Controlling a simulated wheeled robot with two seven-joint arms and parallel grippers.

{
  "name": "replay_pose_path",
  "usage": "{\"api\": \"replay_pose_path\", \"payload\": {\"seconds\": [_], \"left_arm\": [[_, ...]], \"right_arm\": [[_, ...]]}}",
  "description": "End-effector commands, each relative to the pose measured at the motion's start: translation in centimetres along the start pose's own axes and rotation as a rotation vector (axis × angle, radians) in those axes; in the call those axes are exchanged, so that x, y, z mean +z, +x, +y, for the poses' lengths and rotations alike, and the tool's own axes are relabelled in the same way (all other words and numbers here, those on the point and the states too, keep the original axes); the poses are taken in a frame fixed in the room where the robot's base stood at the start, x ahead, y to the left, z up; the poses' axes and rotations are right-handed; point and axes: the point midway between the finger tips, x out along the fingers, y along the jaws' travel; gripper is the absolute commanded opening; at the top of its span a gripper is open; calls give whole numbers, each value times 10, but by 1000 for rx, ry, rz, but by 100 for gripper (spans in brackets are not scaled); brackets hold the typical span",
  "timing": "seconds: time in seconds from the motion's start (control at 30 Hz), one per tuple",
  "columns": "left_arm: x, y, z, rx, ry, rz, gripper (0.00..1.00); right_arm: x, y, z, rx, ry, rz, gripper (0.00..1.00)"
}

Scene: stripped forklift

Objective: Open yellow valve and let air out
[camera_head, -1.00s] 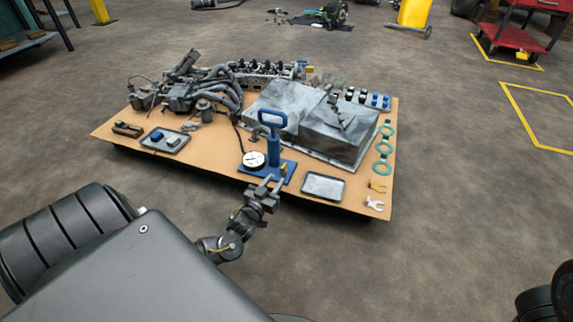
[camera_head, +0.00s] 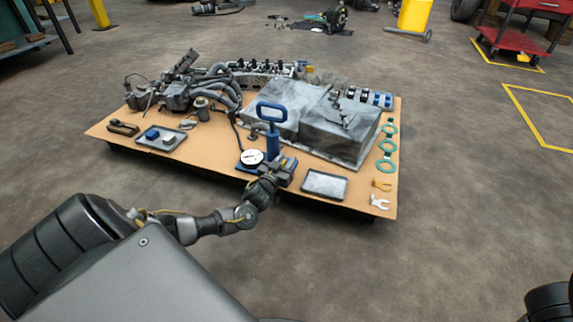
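A blue hand pump (camera_head: 273,140) with a loop handle stands upright at the front edge of a brown board. A white round gauge (camera_head: 252,157) sits at the left of its base. My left gripper (camera_head: 281,168) reaches in from the front left and is at the pump's base, just right of the gauge. It covers the front of the base, and its fingertips are too small and too overlapped to tell open from shut. I cannot make out the yellow valve; that side of the base is largely hidden by the gripper. My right gripper is out of view.
An empty grey tray (camera_head: 325,194) lies right of my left gripper. Another tray (camera_head: 145,139) with small parts lies left. Engine parts and grey metal blocks (camera_head: 340,133) fill the area behind the pump. Open floor surrounds the board (camera_head: 215,155).

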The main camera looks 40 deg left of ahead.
Motion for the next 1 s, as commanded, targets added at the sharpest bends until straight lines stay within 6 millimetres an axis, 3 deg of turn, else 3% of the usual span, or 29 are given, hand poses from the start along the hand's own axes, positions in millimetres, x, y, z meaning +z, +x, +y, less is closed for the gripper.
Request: {"api": "replay_pose_path", "payload": {"seconds": [0.27, 0.53, 1.0], "left_arm": [[-1, 2, 0, 1, 0, 0, 32], [-1, 2, 1, 1, 0, 0, 0], [-2, 2, 0, -125, -4, 0, 0]], "right_arm": [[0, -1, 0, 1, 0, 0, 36], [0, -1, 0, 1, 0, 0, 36], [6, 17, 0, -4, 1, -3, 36]]}}
